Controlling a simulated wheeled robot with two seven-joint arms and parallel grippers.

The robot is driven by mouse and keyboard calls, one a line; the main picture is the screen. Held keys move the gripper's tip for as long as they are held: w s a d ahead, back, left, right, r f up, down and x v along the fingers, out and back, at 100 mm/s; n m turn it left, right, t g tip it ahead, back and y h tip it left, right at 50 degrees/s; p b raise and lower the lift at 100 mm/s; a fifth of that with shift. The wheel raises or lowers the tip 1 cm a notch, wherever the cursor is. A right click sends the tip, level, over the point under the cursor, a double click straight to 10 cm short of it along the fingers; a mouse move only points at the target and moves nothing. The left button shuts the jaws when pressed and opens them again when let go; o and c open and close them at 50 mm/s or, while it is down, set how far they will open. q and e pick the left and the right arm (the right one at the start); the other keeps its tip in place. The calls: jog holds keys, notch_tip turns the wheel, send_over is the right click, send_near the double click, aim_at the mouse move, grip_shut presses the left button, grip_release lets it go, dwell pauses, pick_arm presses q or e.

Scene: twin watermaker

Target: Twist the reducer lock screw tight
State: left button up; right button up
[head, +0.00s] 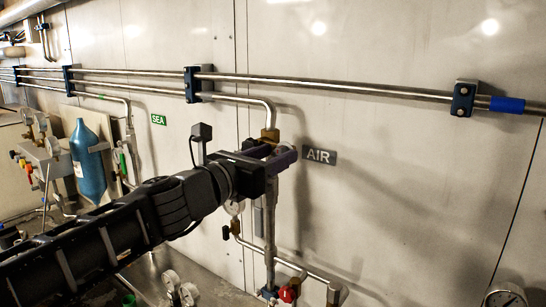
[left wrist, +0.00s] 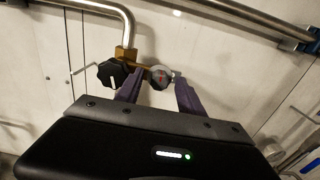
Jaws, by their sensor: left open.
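My left gripper (head: 272,156) is at the brass fitting (head: 270,134) under the bent pipe, left of the AIR sign, and hides most of the reducer in the head view. In the left wrist view the left gripper (left wrist: 158,82) is open, its purple fingers pointing at the reducer. A round grey part with a red mark (left wrist: 160,77) shows between the fingertips; contact cannot be told. A black knob with a white line (left wrist: 113,73) sits left of the left finger, below the brass fitting (left wrist: 125,53). I cannot tell for certain which small part is the lock screw.
Steel pipes (head: 330,86) run along the wall in blue clamps above the gripper. A vertical pipe and a red-handled valve (head: 288,293) are below it. A blue bottle (head: 88,163) stands at left. The wall right of the AIR sign (head: 319,155) is clear.

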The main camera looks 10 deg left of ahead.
pick_arm(q)
jog(key=shift+c, duration=0.4)
grip_shut()
jog(key=shift+f+m, duration=0.1)
jog(key=shift+m, duration=0.3)
jog(key=shift+d+f+m+b, duration=0.1)
jog(key=shift+m+b, duration=1.45)
jog(key=shift+m, duration=2.75)
jog(key=shift+d+f+m+b, duration=0.1)
jog(key=shift+m+b, duration=1.45)
jog(key=shift+m, duration=2.75)
jog(key=shift+r, duration=0.1)
